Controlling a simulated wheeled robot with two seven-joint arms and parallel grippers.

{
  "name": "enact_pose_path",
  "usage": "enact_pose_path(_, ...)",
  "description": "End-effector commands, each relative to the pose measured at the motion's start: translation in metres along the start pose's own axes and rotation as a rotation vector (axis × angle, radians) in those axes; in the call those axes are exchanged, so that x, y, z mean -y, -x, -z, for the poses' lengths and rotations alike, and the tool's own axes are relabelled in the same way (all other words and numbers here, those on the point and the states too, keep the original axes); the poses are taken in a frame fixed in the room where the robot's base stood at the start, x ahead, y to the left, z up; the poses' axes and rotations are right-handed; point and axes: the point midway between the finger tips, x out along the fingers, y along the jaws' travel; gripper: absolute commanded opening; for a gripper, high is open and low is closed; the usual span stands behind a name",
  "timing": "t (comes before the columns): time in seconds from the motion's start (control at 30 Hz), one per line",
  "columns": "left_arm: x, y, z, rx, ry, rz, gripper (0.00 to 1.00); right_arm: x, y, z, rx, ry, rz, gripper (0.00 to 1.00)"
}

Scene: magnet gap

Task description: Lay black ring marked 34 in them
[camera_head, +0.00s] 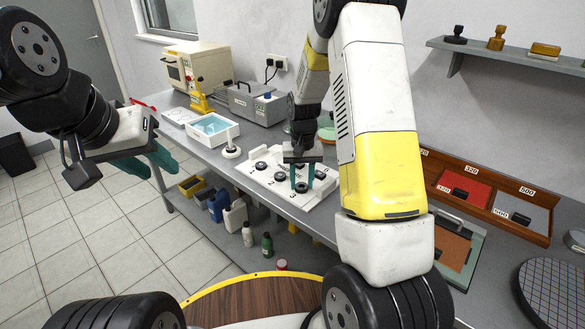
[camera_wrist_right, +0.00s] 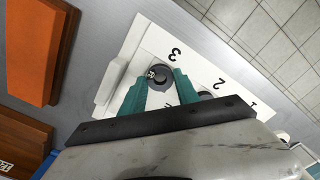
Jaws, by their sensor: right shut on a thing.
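A white board (camera_head: 262,181) with printed numbers lies on the grey bench; the wrist view shows the board (camera_wrist_right: 208,66) with the numbers 1, 2 and 3. My right gripper (camera_head: 302,184) points down over the board's near right part. Its teal fingers are shut on a black ring (camera_wrist_right: 160,77) beside the number 3. The ring has a small pale label, too small to read surely. I cannot tell whether it touches the board. Other dark round pieces (camera_head: 261,166) sit on the board. My left gripper (camera_head: 163,172) is open and empty, left of the bench above the floor.
A blue-lined white tray (camera_head: 212,127), a grey box (camera_head: 250,103) and a cream machine (camera_head: 197,66) stand at the back left. A wooden tray with red and grey compartments (camera_head: 487,198) lies right. A round gridded plate (camera_head: 556,290) is at the near right.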

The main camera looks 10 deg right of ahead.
Motion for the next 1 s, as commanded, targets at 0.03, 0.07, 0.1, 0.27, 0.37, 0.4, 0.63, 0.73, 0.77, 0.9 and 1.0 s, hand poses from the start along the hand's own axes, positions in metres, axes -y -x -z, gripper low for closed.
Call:
enact_pose_path(0.03, 0.0, 0.0, 0.0, 0.0, 0.0, 0.0, 0.36, 0.0, -0.0006, -0.0001, 0.0, 0.0, 0.0, 0.0)
enact_pose_path(0.07, 0.0, 0.0, 0.0, 0.0, 0.0, 0.0, 0.36, 0.0, -0.0008, -0.0001, 0.0, 0.0, 0.0, 0.0)
enact_pose_path(0.1, 0.0, 0.0, 0.0, 0.0, 0.0, 0.0, 0.36, 0.0, -0.0012, -0.0001, 0.0, 0.0, 0.0, 0.0)
enact_pose_path(0.27, 0.0, 0.0, 0.0, 0.0, 0.0, 0.0, 0.36, 0.0, -0.0025, -0.0001, 0.0, 0.0, 0.0, 0.0)
enact_pose_path(0.37, 0.0, 0.0, 0.0, 0.0, 0.0, 0.0, 0.36, 0.0, -0.0028, 0.0, 0.0, 0.0, 0.0, 0.45)
enact_pose_path(0.4, 0.0, 0.0, 0.0, 0.0, 0.0, 0.0, 0.36, 0.0, -0.0028, -0.0001, 0.0, 0.0, 0.0, 0.53)
enact_pose_path(0.63, 0.0, 0.0, 0.0, 0.0, 0.0, 0.0, 0.36, 0.0, -0.0027, -0.0001, 0.0, 0.0, 0.0, 0.63)
enact_pose_path(0.73, 0.0, 0.0, 0.0, 0.0, 0.0, 0.0, 0.36, -0.0001, -0.0028, -0.0002, 0.001, 0.0, 0.0, 0.55)
enact_pose_path(0.77, 0.0, 0.0, 0.0, 0.0, 0.0, 0.0, 0.36, 0.0, -0.0028, -0.0002, 0.0, 0.0, 0.0, 0.5)
enact_pose_path(0.9, 0.0, 0.0, 0.0, 0.0, 0.0, 0.0, 0.36, 0.0, -0.0027, -0.0001, 0.0, 0.0, 0.0, 0.39)
enact_pose_path(1.0, 0.0, 0.0, 0.0, 0.0, 0.0, 0.0, 0.36, -0.0001, -0.0027, -0.0001, 0.0, 0.0, 0.0, 0.39)
